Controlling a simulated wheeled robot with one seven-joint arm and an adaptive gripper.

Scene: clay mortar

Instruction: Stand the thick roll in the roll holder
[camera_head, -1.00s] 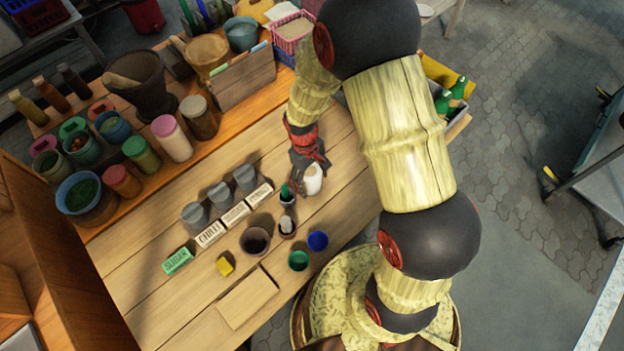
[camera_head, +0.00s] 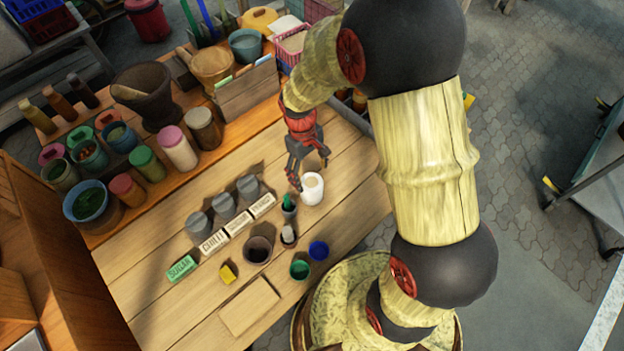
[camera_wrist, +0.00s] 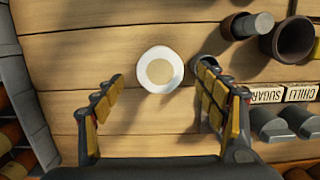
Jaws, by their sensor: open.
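The thick roll looks to be the white cylinder (camera_head: 312,190) standing upright on the wooden table. In the wrist view its round end (camera_wrist: 160,69), white with a cream centre, shows between and just ahead of the fingers. My gripper (camera_head: 308,173) is open and empty, above and just behind the roll, apart from it. Both fingers show in the wrist view (camera_wrist: 161,75). Nearby stand a wide dark brown pot (camera_head: 258,249) and small dark cups, one with a green-topped piece (camera_head: 288,205), one with a grey piece (camera_head: 288,235). I cannot tell which is the roll holder.
Grey cylinders (camera_head: 223,203) and label blocks (camera_head: 238,222) stand in a row left of the cups. A green cup (camera_head: 299,269), a blue cup (camera_head: 318,250), a yellow block (camera_head: 228,273) and a flat board (camera_head: 249,306) lie in front. Jars (camera_head: 176,148) crowd the back shelf.

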